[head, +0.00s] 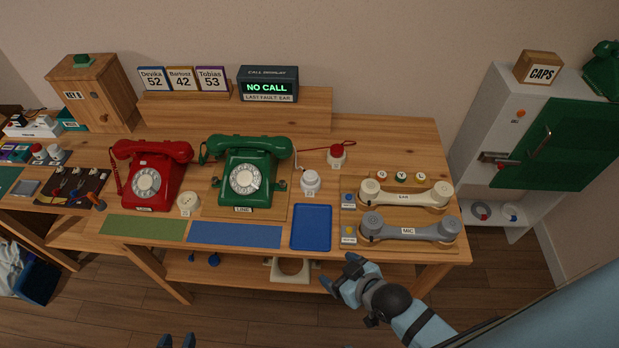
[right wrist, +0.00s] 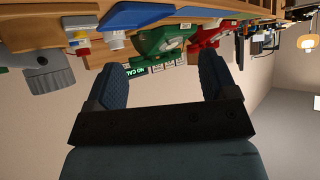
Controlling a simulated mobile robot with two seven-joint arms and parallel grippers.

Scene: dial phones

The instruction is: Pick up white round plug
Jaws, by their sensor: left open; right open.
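A white round plug (head: 310,182) with a narrower top stands on the wooden table, right of the green phone (head: 245,172) and behind the blue tray (head: 311,228). A flatter cream round piece with dark holes (head: 188,203) lies between the red and green phones. My right gripper (head: 338,275) is open and empty, in front of the table's front edge below the blue tray, apart from the plug. In the right wrist view its two fingers (right wrist: 163,82) are spread with nothing between them. My left gripper (head: 176,342) shows only its fingertips at the bottom edge, away from the table.
The red phone (head: 152,174) stands at left. A red-topped white piece (head: 337,155) is behind the plug. Cream and grey handsets (head: 408,229) lie at right. Green and blue mats (head: 234,236) line the front. A white cabinet with a green door (head: 556,145) stands at far right.

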